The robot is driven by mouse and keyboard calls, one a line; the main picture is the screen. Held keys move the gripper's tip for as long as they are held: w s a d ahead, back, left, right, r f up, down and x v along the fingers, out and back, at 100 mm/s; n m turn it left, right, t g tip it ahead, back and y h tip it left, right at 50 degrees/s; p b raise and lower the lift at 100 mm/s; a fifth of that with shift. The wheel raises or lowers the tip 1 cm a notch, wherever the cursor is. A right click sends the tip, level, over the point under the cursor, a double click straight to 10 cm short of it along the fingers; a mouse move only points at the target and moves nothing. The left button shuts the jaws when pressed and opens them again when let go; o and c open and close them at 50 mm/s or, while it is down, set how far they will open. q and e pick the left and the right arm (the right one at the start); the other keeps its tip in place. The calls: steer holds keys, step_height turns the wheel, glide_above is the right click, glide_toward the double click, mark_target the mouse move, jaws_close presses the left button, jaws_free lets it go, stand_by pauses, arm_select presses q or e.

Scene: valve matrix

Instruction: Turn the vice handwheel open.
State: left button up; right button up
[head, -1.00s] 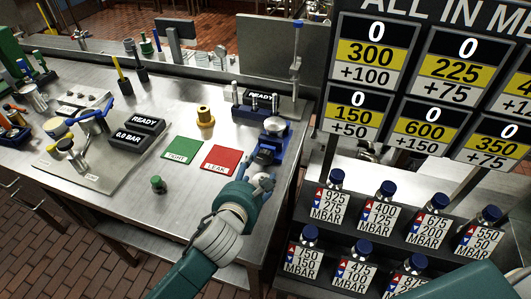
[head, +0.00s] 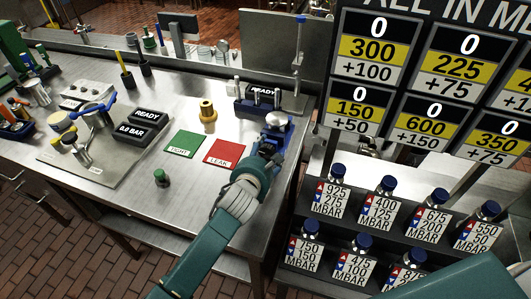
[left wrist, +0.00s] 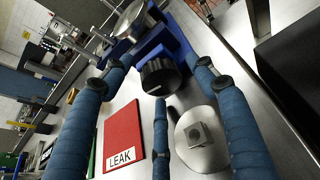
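The blue vice (head: 290,131) stands near the right edge of the steel bench, with a round silver part (head: 277,120) on top. Its black handwheel (left wrist: 160,76) faces the left wrist camera; in the head view my gripper hides it. My left gripper (head: 268,148) is right at the vice's near side. In the left wrist view its blue fingers are spread, two reaching past either side of the handwheel and one below it. I see no finger clearly pressing on the wheel. My right gripper is out of view.
A red LEAK mat (head: 227,153) and a green TIGHT mat (head: 186,144) lie left of the vice. A grey disc (left wrist: 202,140) is close to the fingers. A brass fitting (head: 208,111) stands behind the mats. A bottle rack (head: 330,240) stands right of the bench.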

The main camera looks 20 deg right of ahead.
arm_select(q)
steer(key=c, duration=1)
steer(key=shift+o, duration=0.2)
steer(key=shift+r+p, duration=0.35)
steer(key=shift+p, duration=0.25)
steer(key=shift+n+p, duration=0.3)
steer(key=shift+p, duration=0.1)
steer(key=shift+f+h, duration=0.15)
steer(key=shift+h, duration=0.15)
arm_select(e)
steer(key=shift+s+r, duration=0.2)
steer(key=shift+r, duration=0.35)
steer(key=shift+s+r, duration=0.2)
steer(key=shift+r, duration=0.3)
arm_select(q)
steer(key=o, duration=1.1)
steer(key=shift+f, duration=0.1)
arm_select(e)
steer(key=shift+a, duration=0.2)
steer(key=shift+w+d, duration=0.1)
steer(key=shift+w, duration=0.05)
